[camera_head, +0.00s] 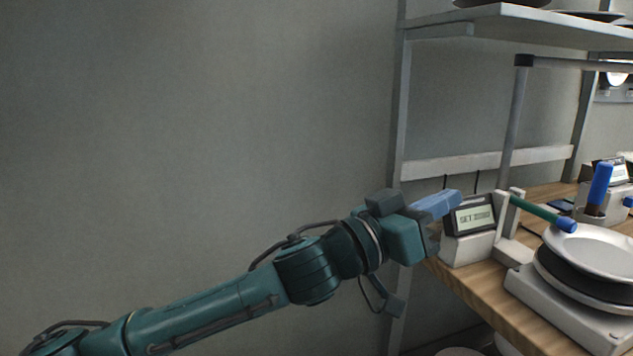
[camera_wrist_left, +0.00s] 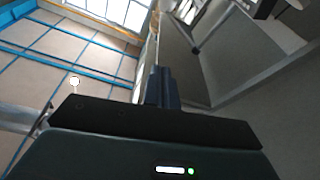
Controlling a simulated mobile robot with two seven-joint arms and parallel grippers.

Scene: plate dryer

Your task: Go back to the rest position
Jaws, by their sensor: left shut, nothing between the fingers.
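My left gripper (camera_head: 437,204) reaches in from the lower left in the head view, at the end of my teal arm. Its blue fingers are shut with nothing between them, and they point right toward a small device with a display (camera_head: 472,217) at the table's left end. In that view the fingertips overlap the device's left edge; I cannot tell whether they touch. The closed fingers also show in the left wrist view (camera_wrist_left: 161,88), pointing away from the device and table, which are not clearly seen there. My right gripper is not in view.
A wooden table (camera_head: 487,283) carries a plate stack (camera_head: 592,254) on a white base, a green rod with a blue end (camera_head: 541,212) and a blue-handled item (camera_head: 599,186). A shelf (camera_head: 500,22) stands above. The area left of the table, before the grey wall, is free.

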